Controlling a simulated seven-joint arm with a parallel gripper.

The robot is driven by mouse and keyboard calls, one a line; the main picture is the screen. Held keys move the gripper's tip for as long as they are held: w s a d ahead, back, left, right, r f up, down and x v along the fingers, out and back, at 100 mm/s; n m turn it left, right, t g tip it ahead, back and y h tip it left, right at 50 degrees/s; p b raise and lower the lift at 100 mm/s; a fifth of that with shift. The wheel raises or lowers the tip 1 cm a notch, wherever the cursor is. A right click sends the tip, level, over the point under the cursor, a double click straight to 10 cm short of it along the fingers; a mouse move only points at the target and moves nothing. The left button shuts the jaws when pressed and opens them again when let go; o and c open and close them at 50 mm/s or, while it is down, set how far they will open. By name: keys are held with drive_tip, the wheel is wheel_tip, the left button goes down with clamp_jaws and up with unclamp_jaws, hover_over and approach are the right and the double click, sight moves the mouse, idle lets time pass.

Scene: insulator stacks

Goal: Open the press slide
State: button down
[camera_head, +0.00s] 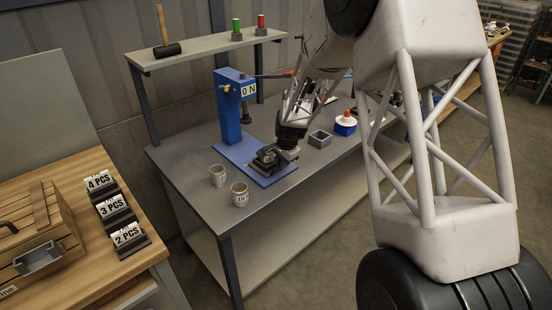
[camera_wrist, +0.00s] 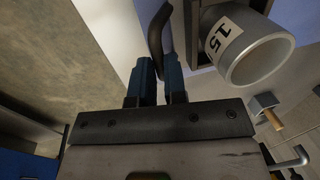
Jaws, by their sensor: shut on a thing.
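The blue press (camera_head: 231,105) stands on a blue base plate (camera_head: 238,153) on the grey bench. The dark press slide (camera_head: 265,158) sits at the front of that plate. My gripper (camera_head: 288,153) is low at the right side of the slide. In the wrist view my gripper (camera_wrist: 160,80) has its two blue fingers closed on a black curved handle (camera_wrist: 157,30). A grey metal cylinder marked 15 (camera_wrist: 265,55) lies beside the fingers on the right. The join between handle and slide is hard to make out.
Two labelled cups (camera_head: 240,194) stand at the bench's front left. A grey open box (camera_head: 320,138) and a white-and-blue pot (camera_head: 345,124) stand right of my gripper.

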drive_tip(key=shift+s+d, duration=0.6)
drive_tip(key=shift+d, duration=0.05)
drive_tip(key=c, duration=1.2)
unclamp_jaws()
drive_tip(key=shift+o, duration=0.2)
drive_tip(key=shift+r, duration=0.15)
wheel_tip(320, 180, up, 8)
drive_tip(key=s+d, duration=0.1)
drive_tip(key=shift+f, duration=0.25)
drive_tip(key=shift+s, duration=0.1)
